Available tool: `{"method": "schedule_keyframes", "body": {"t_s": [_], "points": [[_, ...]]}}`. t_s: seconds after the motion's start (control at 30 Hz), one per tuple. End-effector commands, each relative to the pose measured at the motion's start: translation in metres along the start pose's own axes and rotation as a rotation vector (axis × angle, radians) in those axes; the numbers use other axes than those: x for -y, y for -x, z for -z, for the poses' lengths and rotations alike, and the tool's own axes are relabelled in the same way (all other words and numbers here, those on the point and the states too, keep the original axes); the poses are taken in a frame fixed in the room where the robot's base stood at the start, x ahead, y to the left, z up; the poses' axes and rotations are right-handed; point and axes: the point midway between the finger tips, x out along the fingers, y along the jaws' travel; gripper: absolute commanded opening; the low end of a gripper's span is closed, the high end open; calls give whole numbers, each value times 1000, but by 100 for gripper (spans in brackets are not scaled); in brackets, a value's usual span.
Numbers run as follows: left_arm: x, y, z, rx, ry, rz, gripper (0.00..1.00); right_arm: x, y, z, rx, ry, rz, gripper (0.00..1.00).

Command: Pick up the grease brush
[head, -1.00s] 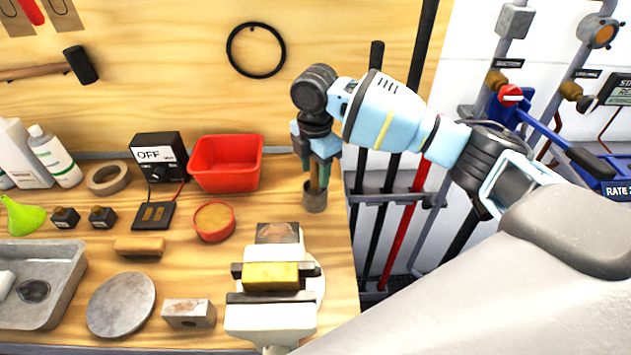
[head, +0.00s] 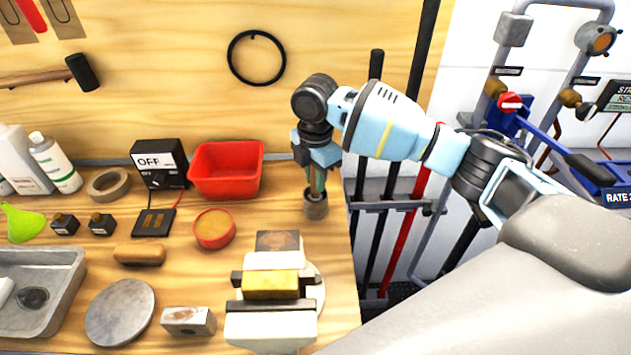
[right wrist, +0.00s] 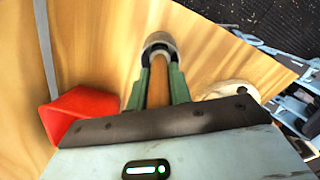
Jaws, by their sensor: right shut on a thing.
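The grease brush shows best in the right wrist view as a brown wooden handle (right wrist: 158,82) between my right fingers, with its lower end inside a small grey cup (right wrist: 160,41). My right gripper (head: 317,185) points down at the back right of the bench and is shut on the handle. In the head view the fingers mostly hide the handle, and the grey cup (head: 315,208) is just below the fingertips. The cup appears to stand on the bench near its right edge. The bristles are hidden. My left gripper is not in view.
A red bin (head: 226,172) stands left of the gripper, and a round red tub (head: 214,230) is in front of it. A vise (head: 270,325) with a yellow block is at the front. Long bars (head: 367,215) hang in a rack beyond the bench's right edge.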

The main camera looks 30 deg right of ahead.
Motion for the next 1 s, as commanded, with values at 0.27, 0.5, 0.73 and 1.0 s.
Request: {"method": "schedule_keyframes", "body": {"t_s": [0.27,0.5,0.73,1.0], "points": [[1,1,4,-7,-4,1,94,-1,48,0,0,0,-6,0],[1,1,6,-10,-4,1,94,-1,85,0,-2,0,-4,0],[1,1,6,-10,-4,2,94,0,97,0,-1,1,-2,0],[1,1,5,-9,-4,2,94,0,97,0,-1,0,-1,0]]}}
